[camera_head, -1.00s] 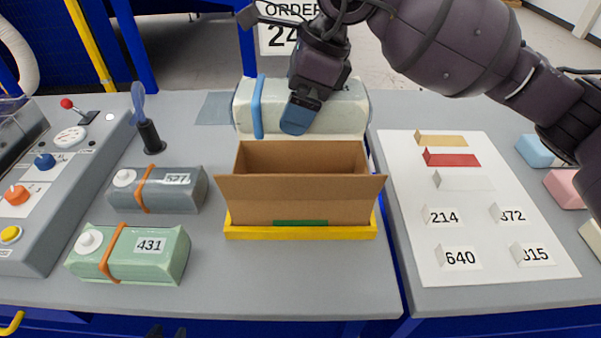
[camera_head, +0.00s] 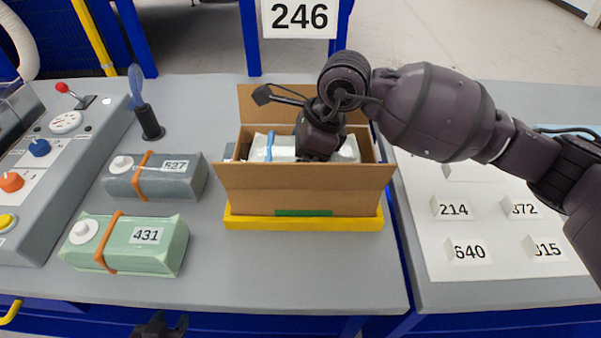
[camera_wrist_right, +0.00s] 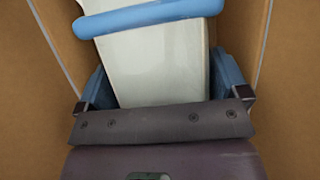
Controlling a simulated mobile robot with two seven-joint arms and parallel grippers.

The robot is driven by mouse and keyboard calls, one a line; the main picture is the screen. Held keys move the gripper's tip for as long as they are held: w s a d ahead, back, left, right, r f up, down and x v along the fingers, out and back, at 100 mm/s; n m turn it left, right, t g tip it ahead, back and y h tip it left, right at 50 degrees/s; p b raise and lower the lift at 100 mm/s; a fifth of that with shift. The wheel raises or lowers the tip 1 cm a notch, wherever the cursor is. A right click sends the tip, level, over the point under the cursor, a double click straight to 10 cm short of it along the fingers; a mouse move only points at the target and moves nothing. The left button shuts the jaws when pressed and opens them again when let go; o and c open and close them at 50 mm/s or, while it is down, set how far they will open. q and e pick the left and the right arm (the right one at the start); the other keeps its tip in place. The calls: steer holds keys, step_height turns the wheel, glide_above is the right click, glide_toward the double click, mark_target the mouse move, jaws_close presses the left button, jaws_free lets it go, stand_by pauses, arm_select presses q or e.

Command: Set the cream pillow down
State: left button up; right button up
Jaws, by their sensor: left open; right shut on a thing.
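The cream pillow (camera_head: 282,149) with a blue band lies inside the open cardboard box (camera_head: 305,190), partly hidden by the front wall and my right arm. In the right wrist view the pillow (camera_wrist_right: 158,62) is between the blue fingers of my right gripper (camera_wrist_right: 160,88), with box walls on both sides. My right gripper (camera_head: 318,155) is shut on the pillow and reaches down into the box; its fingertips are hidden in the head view. My left gripper (camera_head: 160,328) is open and empty at the bottom edge, below the table's front edge.
The box stands on a yellow base (camera_head: 303,222). A grey pillow (camera_head: 155,178) and a green pillow (camera_head: 126,243) lie to its left, near a control panel (camera_head: 40,150). A white sheet (camera_head: 490,230) with number cards lies at the right. A sign reads 246 (camera_head: 300,17).

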steer(key=shift+f, duration=2.4)
steer(key=shift+f, duration=0.1)
steer(key=o, duration=0.5)
steer(key=shift+b, duration=0.3)
steer(key=shift+o, duration=0.2)
steer(key=p+v, duration=0.1)
steer(key=v, duration=1.1)
